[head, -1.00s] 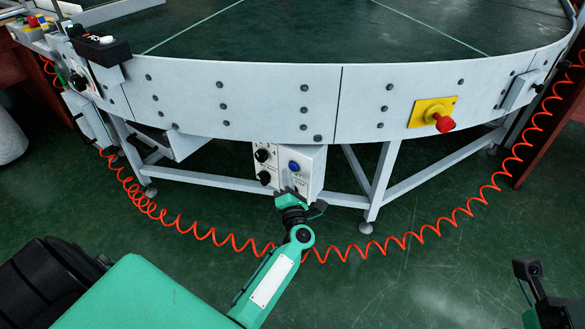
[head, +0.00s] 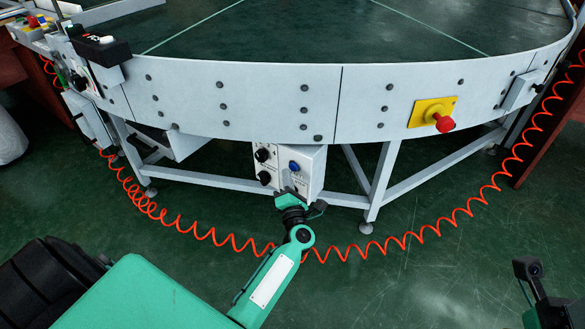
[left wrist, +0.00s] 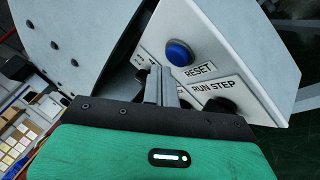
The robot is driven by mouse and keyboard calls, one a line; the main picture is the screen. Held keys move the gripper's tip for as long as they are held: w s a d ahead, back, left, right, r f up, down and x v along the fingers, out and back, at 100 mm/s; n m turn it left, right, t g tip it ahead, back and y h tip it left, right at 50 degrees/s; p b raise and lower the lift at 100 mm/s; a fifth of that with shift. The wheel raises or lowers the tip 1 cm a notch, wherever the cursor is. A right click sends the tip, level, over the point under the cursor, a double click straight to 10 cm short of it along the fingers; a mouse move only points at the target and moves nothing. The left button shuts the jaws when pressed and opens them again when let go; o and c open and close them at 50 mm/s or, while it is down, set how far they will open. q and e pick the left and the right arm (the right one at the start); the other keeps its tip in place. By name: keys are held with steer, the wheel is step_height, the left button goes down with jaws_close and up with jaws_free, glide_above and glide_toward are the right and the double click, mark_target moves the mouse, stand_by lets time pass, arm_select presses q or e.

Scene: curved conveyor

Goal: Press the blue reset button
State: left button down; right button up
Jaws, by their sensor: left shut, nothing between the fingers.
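The blue reset button (head: 294,166) is on the front of a light grey control box (head: 312,170) under the conveyor's curved side. In the left wrist view the button (left wrist: 179,53) sits above a label reading RESET, with RUN STEP below it. My left gripper (head: 287,190) is shut and empty, just below the button in the head view. In the left wrist view its fingers (left wrist: 160,84) are left of and below the button, apart from it in the picture. Part of my right arm (head: 530,275) shows at the lower right; its fingertips cannot be made out.
Black knobs (head: 263,155) sit left of the button. A red emergency button (head: 444,123) on a yellow plate is on the conveyor side (head: 240,100). An orange coiled cable (head: 415,236) hangs in front, passing near my left arm. Green floor (head: 400,290) is open at right.

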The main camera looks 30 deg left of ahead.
arm_select(q)
steer(key=shift+w, duration=0.2)
steer(key=shift+w, duration=0.2)
steer(key=shift+w, duration=0.4)
stand_by(0.9)
steer(key=shift+s, duration=0.8)
steer(key=shift+s, duration=0.1)
steer(key=s+p, duration=0.1)
steer(key=s, duration=0.1)
steer(key=s+p, duration=0.1)
steer(key=s, duration=0.1)
steer(key=shift+s+a, duration=0.2)
steer(key=shift+s, duration=0.2)
